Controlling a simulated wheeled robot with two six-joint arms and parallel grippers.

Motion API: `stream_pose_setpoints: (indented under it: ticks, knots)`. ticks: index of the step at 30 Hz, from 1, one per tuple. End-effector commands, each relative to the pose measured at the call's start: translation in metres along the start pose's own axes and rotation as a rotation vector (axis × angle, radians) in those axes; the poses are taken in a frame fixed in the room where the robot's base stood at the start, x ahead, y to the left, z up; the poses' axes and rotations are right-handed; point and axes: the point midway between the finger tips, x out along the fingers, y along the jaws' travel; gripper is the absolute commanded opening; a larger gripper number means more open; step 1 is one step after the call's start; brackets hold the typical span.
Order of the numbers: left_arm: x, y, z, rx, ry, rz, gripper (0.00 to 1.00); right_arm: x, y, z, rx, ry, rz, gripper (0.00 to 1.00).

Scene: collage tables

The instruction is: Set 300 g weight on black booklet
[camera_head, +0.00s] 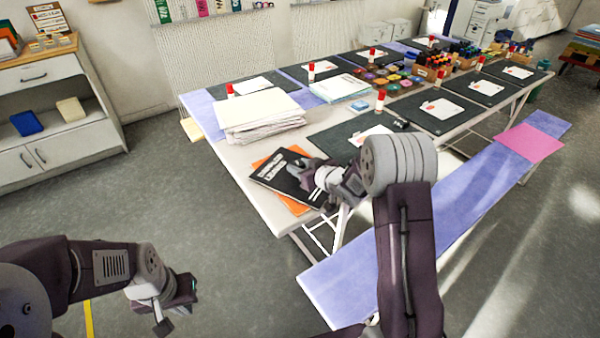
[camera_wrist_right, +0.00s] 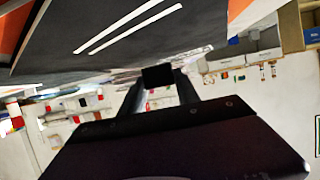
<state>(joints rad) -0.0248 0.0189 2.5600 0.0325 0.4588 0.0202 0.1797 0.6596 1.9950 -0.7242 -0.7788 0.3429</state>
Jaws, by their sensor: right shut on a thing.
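The black booklet (camera_head: 278,177) with white lettering lies on an orange booklet (camera_head: 296,208) at the near left corner of the long table. In the right wrist view its dark cover (camera_wrist_right: 110,35) with white stripes fills the top. My right gripper (camera_head: 301,172) is over the booklet's right part. It is shut on a small dark block, apparently the 300 g weight (camera_wrist_right: 158,76), between its fingertips; no marking is readable. I cannot tell whether the block touches the cover. My left gripper (camera_head: 172,308) is open and empty, low at the left, away from the table.
A tall stack of paper (camera_head: 258,115) stands just behind the booklets. A purple bench (camera_head: 430,215) runs along the table's front.

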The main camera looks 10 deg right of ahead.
Motion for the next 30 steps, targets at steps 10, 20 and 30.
stream_pose_setpoints:
  ticks: [10, 20, 30]
  knots:
    - [0.007, 0.0, 0.001, 0.0, 0.0, 0.0, 0.0, 0.006, 0.001, 0.014, 0.0, 0.003, 0.0, 0.0]
    - [0.008, 0.0, 0.001, 0.0, 0.0, 0.0, 0.0, 0.007, 0.0, 0.016, 0.0, 0.001, 0.0, 0.6]
    - [0.001, 0.0, 0.0, 0.0, 0.0, 0.0, 0.0, -0.015, 0.002, 0.011, -0.001, 0.001, 0.002, 0.6]
